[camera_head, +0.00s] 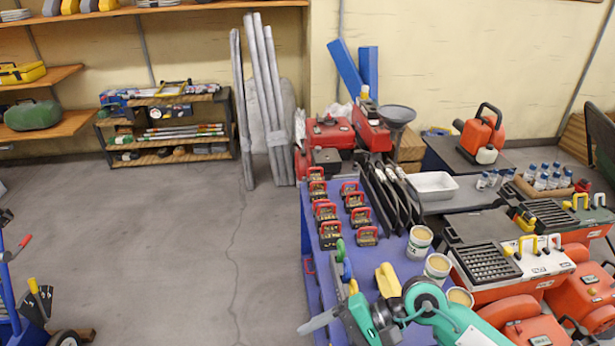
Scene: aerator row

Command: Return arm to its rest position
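My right arm comes in from the bottom right, teal and white, and reaches over the near end of the blue table (312,262). Its gripper (330,300) is at the table's near left edge, partly hidden by my own wrist. Small green, blue and yellow parts show close to it, and I cannot tell whether it touches or holds any of them. The gap between its fingers is not clear. A yellow handle-like piece (388,280) stands just beside the wrist. My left arm and gripper are out of view.
Several red-handled blocks (325,210) stand on the table, with cans (419,242) to their right. Black trays with spiky tops (487,262) and red machines (583,298) crowd the right. A blue cart (10,300) is at far left. The floor (170,250) between is clear.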

